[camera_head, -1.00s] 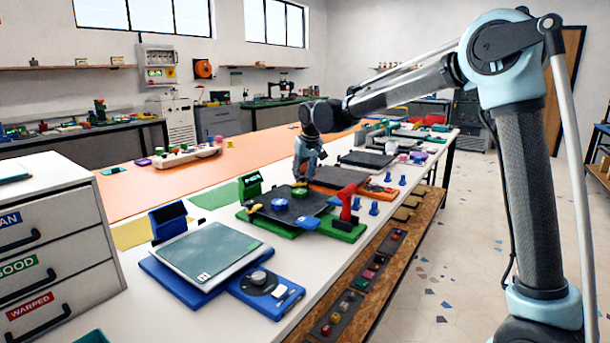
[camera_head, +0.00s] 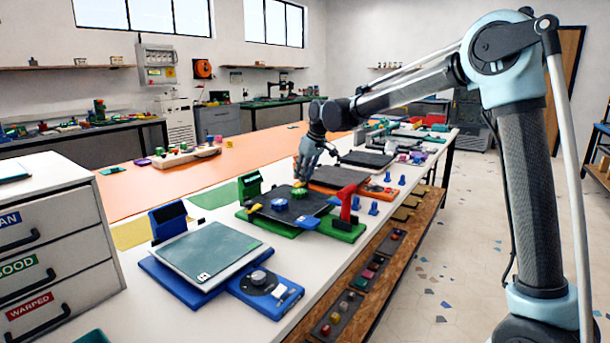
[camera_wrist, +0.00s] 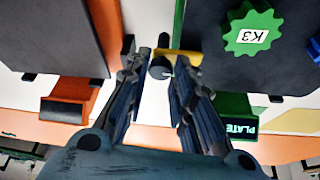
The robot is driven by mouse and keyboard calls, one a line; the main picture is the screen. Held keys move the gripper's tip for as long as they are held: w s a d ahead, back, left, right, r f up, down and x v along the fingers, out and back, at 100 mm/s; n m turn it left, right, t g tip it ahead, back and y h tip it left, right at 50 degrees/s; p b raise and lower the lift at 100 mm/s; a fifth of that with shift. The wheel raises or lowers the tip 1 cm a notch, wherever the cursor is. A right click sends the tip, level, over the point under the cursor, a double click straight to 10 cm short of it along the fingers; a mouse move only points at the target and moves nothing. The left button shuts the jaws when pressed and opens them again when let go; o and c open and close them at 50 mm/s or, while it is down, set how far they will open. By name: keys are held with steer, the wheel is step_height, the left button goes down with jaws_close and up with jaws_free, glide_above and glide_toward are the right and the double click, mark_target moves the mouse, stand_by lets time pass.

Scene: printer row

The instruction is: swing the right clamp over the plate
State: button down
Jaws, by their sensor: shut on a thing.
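The green printer's dark plate (camera_head: 318,203) carries a green round piece marked K3 (camera_head: 299,193) and a blue round piece (camera_head: 279,204). A yellow clamp bar (camera_wrist: 180,56) with a dark knob (camera_wrist: 161,67) lies at the plate's edge in the wrist view. Its right end meets the dark plate (camera_wrist: 222,75); I cannot tell how far it overlaps. My gripper (camera_wrist: 161,66) is shut on the clamp's knob, with the fingers either side of it. In the head view my gripper (camera_head: 302,178) is at the plate's far edge. Another small yellow part (camera_head: 254,207) shows at the near edge.
A green screen marked PLATE (camera_wrist: 238,126) stands close to my right finger. An orange printer (camera_head: 338,177) is just beyond. A blue printer (camera_head: 213,252) is nearer, with the orange mat behind.

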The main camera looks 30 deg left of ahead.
steer(key=shift+w, duration=0.1)
steer(key=c, duration=1.4)
jaws_free()
steer(key=shift+o, duration=0.2)
steer(key=v, duration=1.2)
